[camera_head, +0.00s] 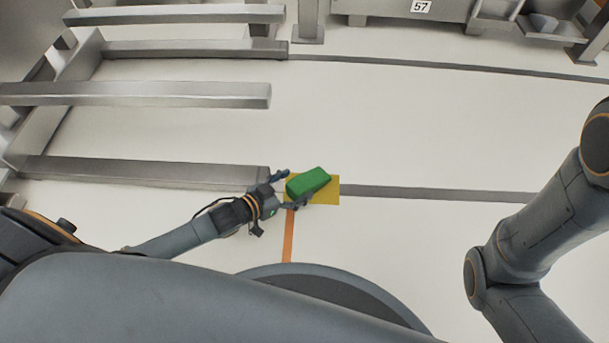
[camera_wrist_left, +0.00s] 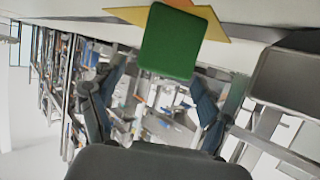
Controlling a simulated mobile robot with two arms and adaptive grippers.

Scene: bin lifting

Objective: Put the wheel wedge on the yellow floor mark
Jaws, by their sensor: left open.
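The green wheel wedge (camera_head: 308,182) lies over the yellow floor mark (camera_head: 327,193), covering much of its left and upper part. My left gripper (camera_head: 287,190) is open at the wedge's left end, with one finger above and one below that end. In the left wrist view the wedge (camera_wrist_left: 172,42) is at the top centre, with the yellow mark (camera_wrist_left: 212,22) behind it. The two fingers of the left gripper (camera_wrist_left: 155,95) stand spread apart there, below the wedge in the picture. My right arm shows at the right; its gripper is out of view.
Grey metal beams (camera_head: 140,95) of a rack lie at the left, one (camera_head: 150,172) ending close to my left gripper. An orange floor stripe (camera_head: 288,235) runs from the mark toward my base. The white floor (camera_head: 430,125) to the right is clear.

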